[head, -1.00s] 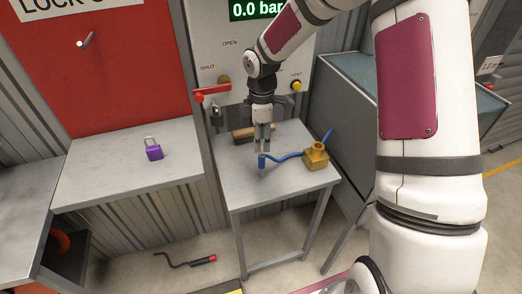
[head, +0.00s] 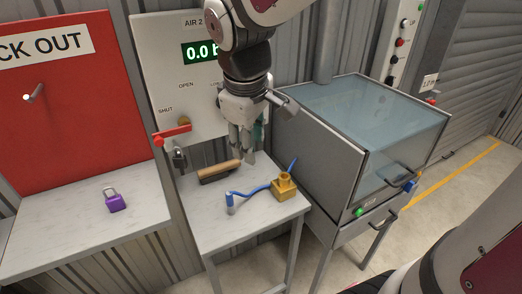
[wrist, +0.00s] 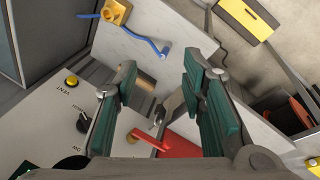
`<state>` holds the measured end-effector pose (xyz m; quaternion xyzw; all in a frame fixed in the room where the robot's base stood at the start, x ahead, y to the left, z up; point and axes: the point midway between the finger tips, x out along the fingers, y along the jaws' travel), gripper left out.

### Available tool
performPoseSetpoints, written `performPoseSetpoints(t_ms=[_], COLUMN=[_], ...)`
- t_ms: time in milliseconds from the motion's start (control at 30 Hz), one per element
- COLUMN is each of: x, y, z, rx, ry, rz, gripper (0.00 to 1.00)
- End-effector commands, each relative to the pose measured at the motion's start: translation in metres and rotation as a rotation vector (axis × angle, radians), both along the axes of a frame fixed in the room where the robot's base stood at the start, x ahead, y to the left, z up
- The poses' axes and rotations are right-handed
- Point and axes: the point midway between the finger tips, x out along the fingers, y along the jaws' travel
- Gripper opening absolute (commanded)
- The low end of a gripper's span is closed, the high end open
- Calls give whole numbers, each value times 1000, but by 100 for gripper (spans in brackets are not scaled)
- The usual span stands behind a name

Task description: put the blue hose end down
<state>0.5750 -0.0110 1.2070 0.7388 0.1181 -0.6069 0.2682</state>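The blue hose (head: 248,193) lies on the small grey table (head: 215,225), running from a brass block (head: 284,187). Its near end, the blue hose end (head: 230,199), has a grey tip and appears to rest on the tabletop. The hose end also shows in the wrist view (wrist: 164,49), clear of the fingers. My gripper (head: 243,155) is above and behind the hose end, apart from it. In the wrist view its green-padded fingers (wrist: 160,90) are spread with nothing held between them.
A wooden-handled brush (head: 219,171) lies at the back of the table below the panel with a red valve handle (head: 172,135). A clear-topped cabinet (head: 345,160) stands close on the right. A purple padlock (head: 115,200) sits on the left bench.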

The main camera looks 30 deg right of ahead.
Motion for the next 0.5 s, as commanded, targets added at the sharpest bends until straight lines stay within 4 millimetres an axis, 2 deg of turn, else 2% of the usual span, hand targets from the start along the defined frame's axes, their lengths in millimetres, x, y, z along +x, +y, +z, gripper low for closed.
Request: performPoseSetpoints(t_ms=[100, 300, 500], x=[-36, -92, -124], y=[1, 5, 9], z=[21, 36, 38], rx=[53, 189, 306], ry=[-86, -199, -257], rz=[-131, -338, -458], gripper=[37, 37, 37])
